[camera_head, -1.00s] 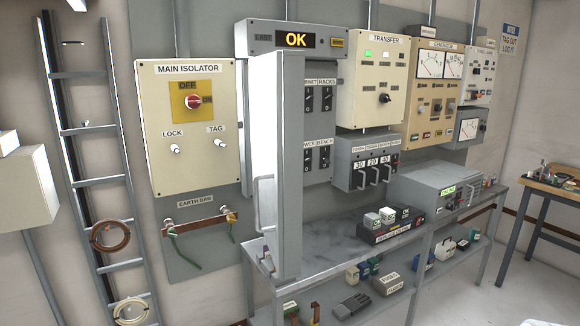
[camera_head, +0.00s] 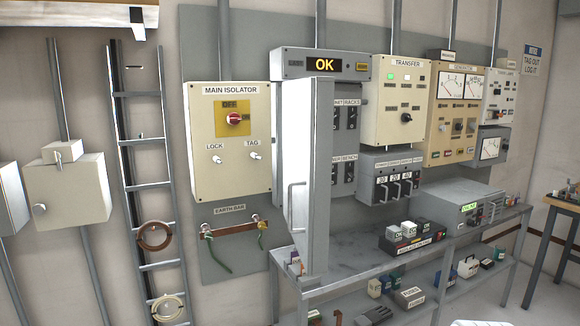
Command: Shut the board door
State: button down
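The board door (camera_head: 310,180) is a tall light-grey panel with a vertical bar handle (camera_head: 291,206). It stands swung open, out from the wall board (camera_head: 345,152), hiding the board's left part. Breaker switches show on the board to the right of the door. A display box reading OK (camera_head: 324,65) is above the board.
A grey workbench (camera_head: 345,272) with small boxes and a grey instrument (camera_head: 441,203) runs along the wall below the board. The main isolator box (camera_head: 231,140) and earth bar (camera_head: 231,229) are left of the door. A ladder (camera_head: 147,180) leans further left.

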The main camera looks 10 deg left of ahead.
aim_at(308, 103)
jog(key=u, duration=0.65)
jog(key=i, duration=1)
jog(key=u, duration=0.55)
jog(key=k, duration=1.35)
jog(key=z, duration=0.5)
jog(key=i, duration=1)
